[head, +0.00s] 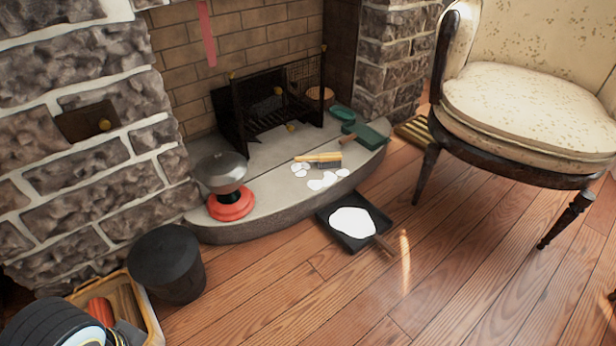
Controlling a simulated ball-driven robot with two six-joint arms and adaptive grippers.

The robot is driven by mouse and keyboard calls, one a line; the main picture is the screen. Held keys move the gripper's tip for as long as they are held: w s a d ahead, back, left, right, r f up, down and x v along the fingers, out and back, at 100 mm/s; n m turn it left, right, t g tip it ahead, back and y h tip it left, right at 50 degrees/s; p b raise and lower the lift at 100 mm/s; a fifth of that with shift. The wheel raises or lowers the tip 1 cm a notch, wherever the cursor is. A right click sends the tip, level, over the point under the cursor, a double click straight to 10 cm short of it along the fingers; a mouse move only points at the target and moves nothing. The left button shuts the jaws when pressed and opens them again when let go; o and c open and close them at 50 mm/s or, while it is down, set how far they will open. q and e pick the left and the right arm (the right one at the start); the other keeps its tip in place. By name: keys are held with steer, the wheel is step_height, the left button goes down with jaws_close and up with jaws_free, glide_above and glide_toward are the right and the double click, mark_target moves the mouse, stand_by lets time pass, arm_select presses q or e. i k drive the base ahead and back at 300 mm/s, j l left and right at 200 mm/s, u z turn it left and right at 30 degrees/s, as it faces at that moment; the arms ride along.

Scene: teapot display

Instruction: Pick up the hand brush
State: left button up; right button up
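The hand brush (322,158) lies on the grey stone hearth. It has a yellow handle pointing left and dark bristles at its right end. White patches (322,181) lie on the hearth just in front of it. A black dustpan (372,243) with a brown handle rests on the wood floor at the hearth's front edge, with a white patch in it. Neither of my grippers shows in the head view.
A domed grey pot on a red base (231,204) stands on the hearth's left. Green items (372,137) lie on its right. A black bucket (170,265) and yellow crate (147,318) stand lower left. A cream chair (530,110) stands right. The front-centre floor is clear.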

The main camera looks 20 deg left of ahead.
mark_target(329, 160)
steer(key=i, duration=0.55)
steer(key=i+j+z, duration=0.1)
steer(key=i, duration=0.45)
steer(key=i+j, duration=0.15)
steer(key=i, duration=0.4)
steer(key=z, duration=0.05)
